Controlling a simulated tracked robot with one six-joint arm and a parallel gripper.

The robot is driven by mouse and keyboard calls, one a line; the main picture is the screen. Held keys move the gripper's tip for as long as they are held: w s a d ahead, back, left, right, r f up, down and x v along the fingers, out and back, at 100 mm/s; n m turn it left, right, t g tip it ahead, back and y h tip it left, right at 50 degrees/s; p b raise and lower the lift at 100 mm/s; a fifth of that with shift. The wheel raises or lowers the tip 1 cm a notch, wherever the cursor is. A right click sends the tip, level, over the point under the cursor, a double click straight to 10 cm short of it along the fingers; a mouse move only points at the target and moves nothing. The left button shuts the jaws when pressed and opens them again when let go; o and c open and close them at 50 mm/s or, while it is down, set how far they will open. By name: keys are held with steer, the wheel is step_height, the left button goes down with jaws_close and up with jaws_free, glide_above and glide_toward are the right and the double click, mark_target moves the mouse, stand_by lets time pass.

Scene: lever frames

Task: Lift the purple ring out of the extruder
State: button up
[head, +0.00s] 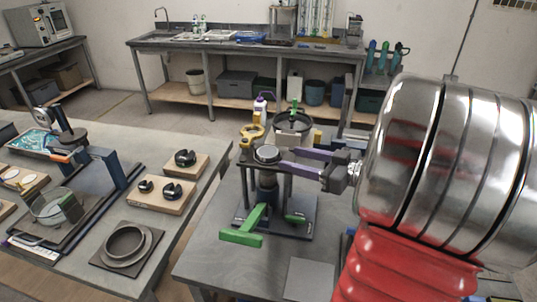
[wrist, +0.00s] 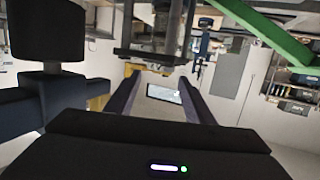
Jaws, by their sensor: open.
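The extruder (head: 270,212) stands on the near table in the head view, with a dark base, upright posts and a top plate. A round metallic piece (head: 266,153) sits on its top. A green lever (head: 245,232) sticks out low at the front. I cannot make out a purple ring on the extruder; it may be hidden. My gripper (head: 288,158) reaches in from the right at the height of the top plate, its purplish fingers apart. In the wrist view my gripper (wrist: 158,75) is open with nothing between the fingers, and the green lever (wrist: 265,32) crosses the upper right.
Behind the extruder stand a yellow piece (head: 252,134), a white bottle (head: 260,106) and a dark round fixture (head: 293,122). The near table's front left is clear.

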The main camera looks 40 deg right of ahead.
mark_target(261, 150)
steer(key=shift+x, duration=0.8)
steer(key=shift+x, duration=2.65)
steer(key=shift+a+r, duration=0.1)
steer(key=shift+r, duration=0.1)
steer(key=shift+c, duration=0.2)
jaws_close()
